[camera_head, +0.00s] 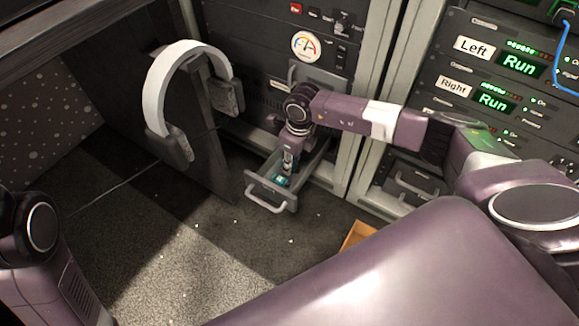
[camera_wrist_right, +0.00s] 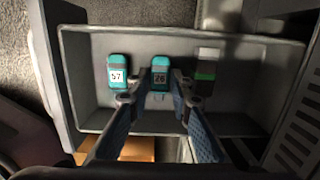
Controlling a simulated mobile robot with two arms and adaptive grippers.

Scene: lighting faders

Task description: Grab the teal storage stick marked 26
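The teal storage stick marked 26 (camera_wrist_right: 160,73) stands in the middle of a row in a grey open drawer (camera_wrist_right: 85,45). My right gripper (camera_wrist_right: 153,88) is open, with one blue-padded finger on each side of this stick, and points into the drawer. A gap shows between the left finger and the stick; whether the right finger touches it I cannot tell. In the head view the right gripper (camera_head: 287,163) reaches down into the drawer (camera_head: 270,192), and a bit of teal (camera_head: 280,181) shows below it. My left gripper is out of view.
A teal stick marked 57 (camera_wrist_right: 117,72) stands left of the 26, close to the left finger. A dark stick with green and white (camera_wrist_right: 207,68) stands to the right. Headphones (camera_head: 185,85) hang left of the rack; a second rack (camera_head: 500,80) stands at right.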

